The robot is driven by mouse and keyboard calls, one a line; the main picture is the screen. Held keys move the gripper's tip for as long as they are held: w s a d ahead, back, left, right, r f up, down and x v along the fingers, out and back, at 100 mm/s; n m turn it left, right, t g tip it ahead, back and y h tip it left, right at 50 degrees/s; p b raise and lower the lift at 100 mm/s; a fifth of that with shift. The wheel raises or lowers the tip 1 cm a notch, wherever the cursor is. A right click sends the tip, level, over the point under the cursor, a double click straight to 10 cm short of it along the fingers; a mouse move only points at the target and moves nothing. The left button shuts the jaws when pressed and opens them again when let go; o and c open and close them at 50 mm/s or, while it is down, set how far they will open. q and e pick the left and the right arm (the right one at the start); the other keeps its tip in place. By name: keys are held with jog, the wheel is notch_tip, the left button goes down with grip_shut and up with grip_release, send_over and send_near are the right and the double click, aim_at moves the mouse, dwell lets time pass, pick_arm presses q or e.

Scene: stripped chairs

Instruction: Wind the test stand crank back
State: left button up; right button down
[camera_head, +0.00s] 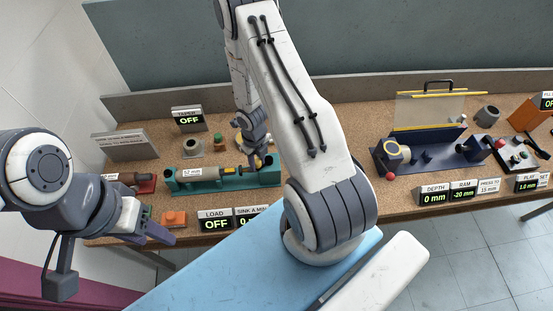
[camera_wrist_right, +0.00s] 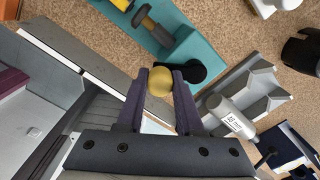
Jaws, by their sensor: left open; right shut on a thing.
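The teal test stand (camera_head: 180,186) lies on the cork bench, with a grey cylinder (camera_head: 205,173) along its left part. My right gripper (camera_head: 257,158) is at the right end of the stand. In the right wrist view the fingers of my right gripper (camera_wrist_right: 160,85) are shut on a brass-coloured ball knob (camera_wrist_right: 160,82). A black crank arm (camera_wrist_right: 192,72) shows beside the knob, against the teal stand (camera_wrist_right: 200,50). My left gripper (camera_head: 154,230) is open and empty, in front of the bench's left front edge.
An orange block (camera_head: 174,219) and the LOAD display (camera_head: 214,221), reading OFF, stand at the front. A grey sign (camera_head: 124,147) and a second OFF display (camera_head: 189,119) stand behind. A blue press (camera_head: 425,158) stands to the right. My right arm hides the bench's middle.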

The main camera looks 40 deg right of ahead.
jog(key=shift+d, duration=0.1)
jog(key=shift+s+f+n+b, duration=0.2)
jog(key=shift+n+b, duration=0.2)
jog(key=shift+b, duration=0.2)
jog(key=n+b, duration=0.1)
jog(key=s+n+b, duration=0.1)
jog(key=shift+d+n, duration=0.25)
jog(key=shift+n, duration=0.15)
jog(key=shift+s+r+n, duration=0.2)
jog(key=shift+s+n, duration=0.05)
jog(key=shift+n, duration=0.25)
jog(key=n, duration=0.1)
jog(key=s+d+n+b, duration=0.1)
jog(key=n, duration=0.2)
jog(key=shift+s+d+n+b, duration=0.2)
jog(key=shift+d+n+b, duration=0.05)
jog(key=shift+n+b, duration=0.15)
grip_release()
